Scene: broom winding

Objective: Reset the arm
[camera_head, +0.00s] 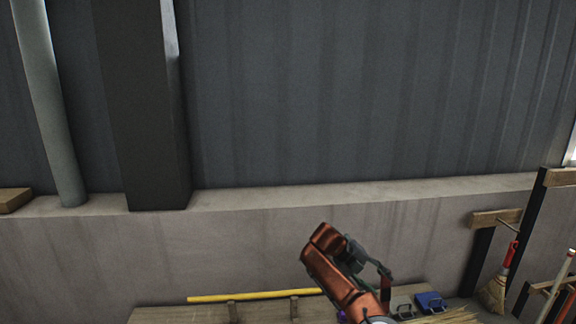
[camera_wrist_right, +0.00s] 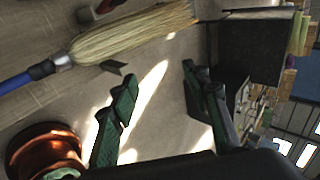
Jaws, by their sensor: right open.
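My right gripper (camera_head: 370,265) is raised near the lower middle of the head view, in front of the concrete wall base, beside a copper-coloured arm part. In the right wrist view its two dark green fingers (camera_wrist_right: 158,76) are spread apart, with nothing between them. A broom with straw bristles (camera_wrist_right: 130,38) and a blue handle (camera_wrist_right: 16,82) lies beyond the fingers at the upper left of that view. My left gripper is not in view.
A yellow pole (camera_head: 250,296) lies along the bench (camera_head: 170,314). A blue object (camera_head: 431,301) and straw (camera_head: 442,316) are right of my arm. A red-handled broom (camera_head: 497,287) stands by wooden racks at right. The wall above is clear.

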